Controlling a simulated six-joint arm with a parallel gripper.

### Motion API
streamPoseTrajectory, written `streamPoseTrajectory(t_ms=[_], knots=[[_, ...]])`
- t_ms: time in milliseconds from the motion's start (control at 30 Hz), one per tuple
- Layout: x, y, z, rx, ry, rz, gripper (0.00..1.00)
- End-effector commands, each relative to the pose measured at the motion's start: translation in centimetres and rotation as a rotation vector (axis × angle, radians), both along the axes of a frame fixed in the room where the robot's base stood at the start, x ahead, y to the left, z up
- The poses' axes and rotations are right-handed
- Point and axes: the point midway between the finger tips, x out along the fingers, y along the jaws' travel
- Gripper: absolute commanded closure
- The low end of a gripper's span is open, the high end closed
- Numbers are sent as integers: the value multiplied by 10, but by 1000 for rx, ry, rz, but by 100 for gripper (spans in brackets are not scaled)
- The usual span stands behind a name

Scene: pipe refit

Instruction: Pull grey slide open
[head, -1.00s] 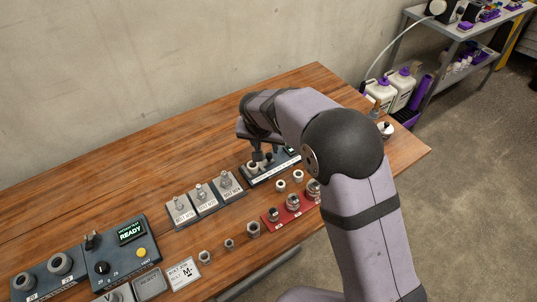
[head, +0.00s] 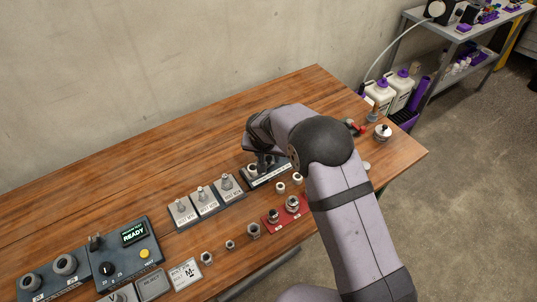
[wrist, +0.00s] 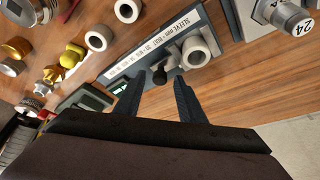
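In the wrist view a dark device with a white sleeve label (wrist: 150,45) lies on the bench. A grey slide-like piece (wrist: 172,61) sits on it, with a black knob (wrist: 160,76) beside it and a white ring (wrist: 196,51) to the right. My gripper (wrist: 157,82) is open, with one dark finger on each side of the knob in the picture; I cannot tell if either touches it. In the head view my gripper (head: 264,162) is over the device (head: 270,176), and my arm hides part of it.
Grey bolt blocks (head: 205,200) stand just left of the device in the head view. Loose white rings (head: 297,179) and a red stand (head: 288,213) with fittings lie in front. A control panel (head: 125,262) reads READY. The wood behind is clear.

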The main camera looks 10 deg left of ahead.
Motion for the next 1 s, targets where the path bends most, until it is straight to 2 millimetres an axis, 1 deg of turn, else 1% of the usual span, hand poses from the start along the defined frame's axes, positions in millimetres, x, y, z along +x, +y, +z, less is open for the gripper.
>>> streamPoseTrajectory(t_ms=[200,233,267,300,367,400,567,767,1000], knots=[[0,0,0,0,0,0,64],[0,0,0,0,0,0,66],[0,0,0,0,0,0,73],[0,0,0,0,0,0,83],[0,0,0,0,0,0,97],[0,0,0,0,0,0,100],[2,-2,-1,0,-1,-1,100],[20,-19,-1,2,-3,-4,100],[21,-21,1,-1,-4,0,100]])
